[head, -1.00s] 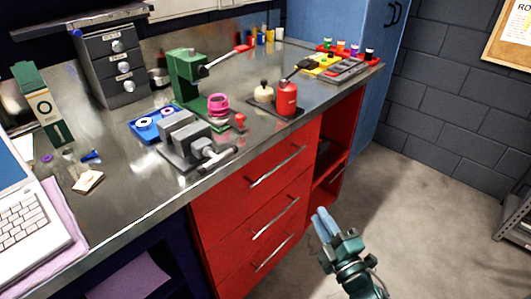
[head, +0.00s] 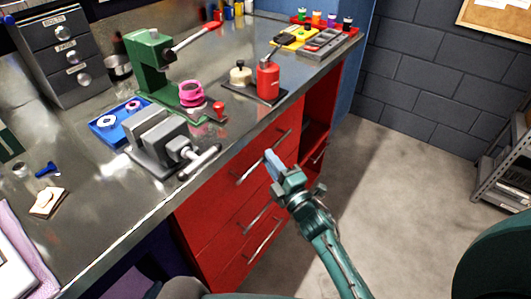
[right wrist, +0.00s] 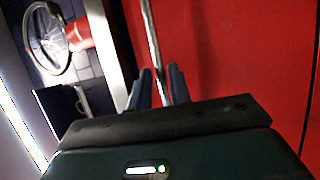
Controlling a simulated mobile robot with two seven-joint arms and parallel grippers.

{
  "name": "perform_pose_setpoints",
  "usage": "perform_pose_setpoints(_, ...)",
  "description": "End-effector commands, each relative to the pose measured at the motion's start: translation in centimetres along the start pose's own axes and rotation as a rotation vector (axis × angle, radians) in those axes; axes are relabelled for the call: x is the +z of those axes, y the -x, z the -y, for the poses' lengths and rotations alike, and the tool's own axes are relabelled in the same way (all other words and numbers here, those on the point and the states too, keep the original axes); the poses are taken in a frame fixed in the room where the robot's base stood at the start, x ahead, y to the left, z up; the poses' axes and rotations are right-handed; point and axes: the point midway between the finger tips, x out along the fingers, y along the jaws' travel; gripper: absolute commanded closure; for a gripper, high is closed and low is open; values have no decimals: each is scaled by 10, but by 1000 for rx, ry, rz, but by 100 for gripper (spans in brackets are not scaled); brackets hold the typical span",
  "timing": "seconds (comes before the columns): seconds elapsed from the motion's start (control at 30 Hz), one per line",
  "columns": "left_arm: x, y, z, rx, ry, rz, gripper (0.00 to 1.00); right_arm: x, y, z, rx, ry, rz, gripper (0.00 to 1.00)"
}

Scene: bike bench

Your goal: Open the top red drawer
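The red drawer unit has stacked drawers under the bench, and the top red drawer (head: 220,182) looks shut. Its long silver handle (head: 248,174) runs along the front, partly hidden behind my right gripper (head: 273,163). In the right wrist view the two blue-grey fingers of the right gripper (right wrist: 159,88) stand apart, and the handle bar (right wrist: 151,35) runs down between their tips. I cannot tell whether the fingers touch the bar. The red drawer front (right wrist: 230,60) fills the right of that view. My left gripper is not in view.
Two lower drawer handles, the middle one (head: 257,217) and the bottom one (head: 263,241), lie below. The metal benchtop (head: 95,215) holds a grey vise (head: 160,140) and a green press (head: 150,65) above the drawers. The concrete floor (head: 385,180) to the right is clear.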

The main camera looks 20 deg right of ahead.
Motion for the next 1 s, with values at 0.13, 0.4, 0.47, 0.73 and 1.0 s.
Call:
perform_pose_setpoints(0.13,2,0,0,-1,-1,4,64,0,-20,0,1,-1,0,80)
perform_pose_setpoints(0.4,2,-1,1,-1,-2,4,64,0,-29,0,-1,-1,0,80)
perform_pose_setpoints(0.47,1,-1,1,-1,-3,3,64,0,-29,0,-1,-1,0,80)
perform_pose_setpoints(0.73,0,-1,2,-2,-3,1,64,0,-29,0,0,-1,0,94)
perform_pose_setpoints(1.0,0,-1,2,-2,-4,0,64,0,-29,0,0,-1,0,100)
